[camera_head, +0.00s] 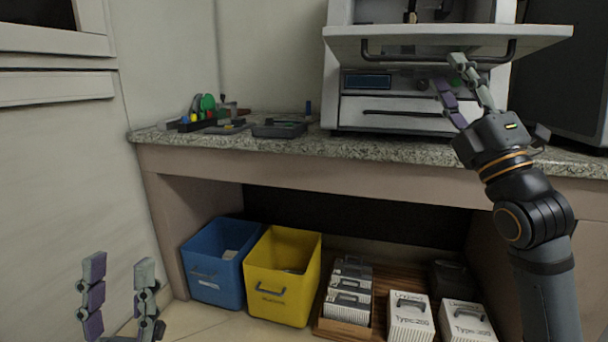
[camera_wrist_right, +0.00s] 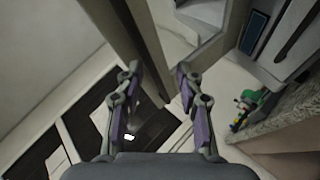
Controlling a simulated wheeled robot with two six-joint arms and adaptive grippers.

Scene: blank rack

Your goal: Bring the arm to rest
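My right gripper (camera_head: 449,74) is raised in front of the white machine (camera_head: 337,75) on the counter, just below the dark handle (camera_head: 380,56) of its raised front panel (camera_head: 345,36). Its fingers are apart with nothing held between them. In the right wrist view the gripper (camera_wrist_right: 156,75) is also open, and a grey panel edge (camera_wrist_right: 128,35) shows beyond the fingers. I cannot tell whether a fingertip touches the panel or handle. My left gripper (camera_head: 119,262) is low at the bottom left, fingers apart and empty. Most of the left arm is out of view.
Several small tools and parts lie on the speckled counter (camera_head: 285,152), left of the machine. Below stand a blue bin (camera_head: 205,270), a yellow bin (camera_head: 275,298) and white boxes (camera_head: 410,318) on or near a wooden pallet. A dark cabinet (camera_head: 560,90) stands right of the machine.

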